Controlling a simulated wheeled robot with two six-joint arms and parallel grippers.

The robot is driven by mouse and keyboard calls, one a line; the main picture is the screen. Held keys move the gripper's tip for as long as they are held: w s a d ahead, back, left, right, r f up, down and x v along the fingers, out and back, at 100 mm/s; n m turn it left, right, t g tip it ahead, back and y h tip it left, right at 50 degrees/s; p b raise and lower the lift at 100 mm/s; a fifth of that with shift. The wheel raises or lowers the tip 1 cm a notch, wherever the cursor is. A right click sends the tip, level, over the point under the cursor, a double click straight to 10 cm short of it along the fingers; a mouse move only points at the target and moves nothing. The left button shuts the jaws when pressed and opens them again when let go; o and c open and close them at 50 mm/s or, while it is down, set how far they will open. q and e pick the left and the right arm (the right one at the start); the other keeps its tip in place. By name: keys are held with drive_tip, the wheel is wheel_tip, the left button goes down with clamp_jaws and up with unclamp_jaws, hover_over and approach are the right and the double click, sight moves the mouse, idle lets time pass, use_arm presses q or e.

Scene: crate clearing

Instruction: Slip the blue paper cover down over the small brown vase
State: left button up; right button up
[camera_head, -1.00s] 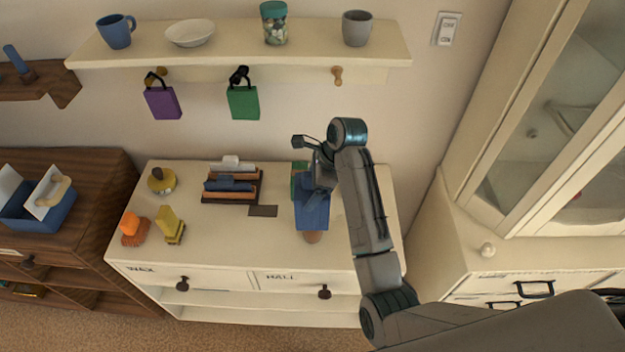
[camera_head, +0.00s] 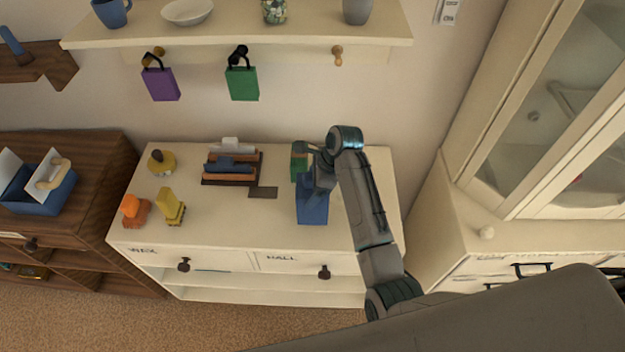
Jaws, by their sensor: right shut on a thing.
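My right gripper (camera_head: 316,182) is shut on the upper part of the cover. No part of the small brown vase shows now; the cover stands where its brown foot showed earlier. I cannot see inside the cover. My left gripper is not in view.
A green block-like thing (camera_head: 299,164) stands just behind the cover. A dark flat plate (camera_head: 263,192) and a rack of files (camera_head: 231,170) lie to the left. Yellow and orange things stand further left. The cabinet's front middle is clear.

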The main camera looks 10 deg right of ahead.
drive_tip(key=shift+f, duration=1.75)
drive_tip(key=o, duration=0.9)
drive_tip(key=b+v, duration=0.3)
drive_tip(key=v, duration=0.7)
drive_tip(key=shift+w, duration=0.1)
drive_tip(key=shift+d+r, duration=0.2)
drive_tip(key=shift+r, duration=0.2)
drive_tip(key=shift+f, duration=0.1)
